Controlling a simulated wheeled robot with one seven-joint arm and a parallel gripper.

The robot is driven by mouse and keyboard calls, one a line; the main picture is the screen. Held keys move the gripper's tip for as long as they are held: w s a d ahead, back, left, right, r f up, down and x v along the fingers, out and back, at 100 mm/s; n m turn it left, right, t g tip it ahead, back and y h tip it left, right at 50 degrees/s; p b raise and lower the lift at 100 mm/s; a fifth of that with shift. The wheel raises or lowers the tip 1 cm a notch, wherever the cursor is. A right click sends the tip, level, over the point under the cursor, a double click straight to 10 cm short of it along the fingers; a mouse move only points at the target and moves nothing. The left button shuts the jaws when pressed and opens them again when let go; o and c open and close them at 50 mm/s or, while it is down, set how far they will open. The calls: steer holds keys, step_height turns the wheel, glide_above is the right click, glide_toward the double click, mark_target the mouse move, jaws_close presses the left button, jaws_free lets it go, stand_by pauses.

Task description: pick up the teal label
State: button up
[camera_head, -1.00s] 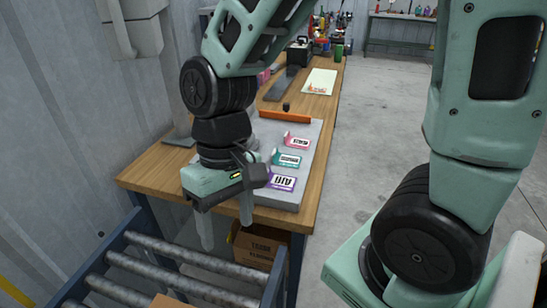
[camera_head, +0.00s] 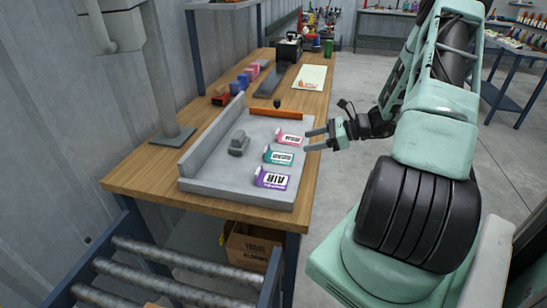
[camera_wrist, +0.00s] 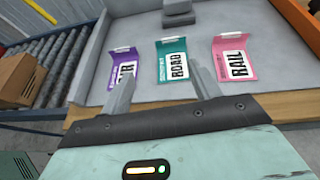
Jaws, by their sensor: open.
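The teal label (camera_head: 278,157) lies on the grey tray (camera_head: 206,187) on the wooden workbench, between a purple label (camera_head: 271,179) in front and a pink label (camera_head: 289,138) behind. My gripper (camera_head: 316,139) is open and empty at the tray's right side, near the pink label. In the wrist view my gripper (camera_wrist: 162,92) has its left finger over part of the purple label (camera_wrist: 124,70); the pink label (camera_wrist: 233,58) is to the right.
A grey block (camera_head: 239,142) sits on the tray left of the labels. An orange bar (camera_head: 276,113) lies at its back edge. A roller conveyor (camera_head: 170,275) stands in front of the bench, with a cardboard box (camera_head: 253,245) below.

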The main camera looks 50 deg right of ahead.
steer(key=shift+s+d+f+m+t+h, duration=0.1)
steer(key=shift+d+f+m+t+h, duration=0.2)
steer(key=shift+d+f+m, duration=0.3)
steer(key=p, duration=0.2)
glide_toward(269, 156)
steer(key=w+a, duration=0.1)
steer(key=w+a+r, duration=0.1)
steer(key=w, duration=0.1)
steer(key=shift+a, duration=0.1)
steer(key=shift+p+x, duration=0.8)
steer(key=shift+x, duration=2.1)
steer(key=c, duration=1.1)
